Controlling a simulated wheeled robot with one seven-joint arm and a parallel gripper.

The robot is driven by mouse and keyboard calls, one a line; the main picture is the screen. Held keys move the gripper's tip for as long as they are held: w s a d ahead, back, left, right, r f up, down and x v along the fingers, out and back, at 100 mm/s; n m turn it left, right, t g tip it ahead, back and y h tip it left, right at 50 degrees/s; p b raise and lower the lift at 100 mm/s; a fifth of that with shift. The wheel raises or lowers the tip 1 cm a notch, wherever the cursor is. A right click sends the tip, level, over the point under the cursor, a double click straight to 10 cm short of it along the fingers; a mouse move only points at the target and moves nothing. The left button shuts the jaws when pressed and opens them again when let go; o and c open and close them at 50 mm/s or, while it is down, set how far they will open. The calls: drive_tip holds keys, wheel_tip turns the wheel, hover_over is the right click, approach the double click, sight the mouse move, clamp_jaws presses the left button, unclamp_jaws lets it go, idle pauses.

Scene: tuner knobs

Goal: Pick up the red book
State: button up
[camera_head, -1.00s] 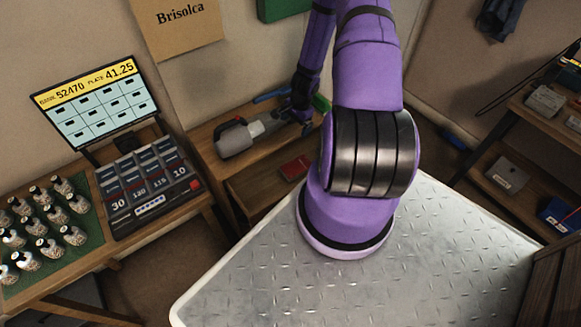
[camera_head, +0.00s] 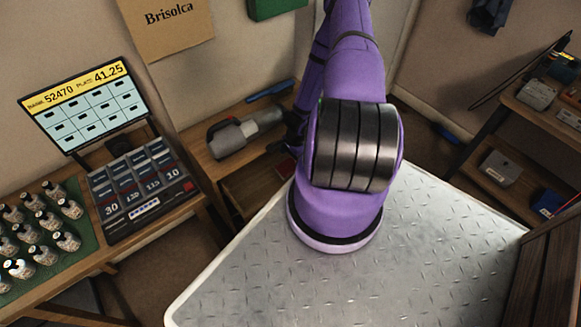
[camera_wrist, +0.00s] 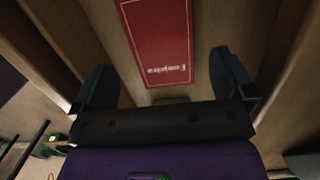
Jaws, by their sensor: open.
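The red book (camera_wrist: 157,45), with white lettering on its cover, lies on a wooden surface at the top middle of the wrist view. A small part of the red book (camera_head: 287,168) shows in the head view on the lower shelf, beside my arm. My gripper (camera_wrist: 164,80) is open and empty, with its blue fingers spread to the left and right of the book's near end. The fingers look apart from the book; the exact gap cannot be told. In the head view my arm hides most of the gripper.
Wooden walls flank the shelf space in the wrist view, close beside the fingers. A grey handheld vacuum (camera_head: 240,134) lies on the shelf top above. A cash register (camera_head: 140,190) stands to the left. Metal diamond plate (camera_head: 400,265) fills the front.

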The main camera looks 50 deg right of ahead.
sight(291, 164)
drive_tip(key=shift+w+f, duration=0.15)
drive_tip(key=shift+f, duration=2.55)
drive_tip(key=shift+c, duration=0.5)
drive_tip(key=c, duration=0.8)
drive_tip(key=shift+r, duration=0.1)
drive_tip(key=shift+c, duration=0.2)
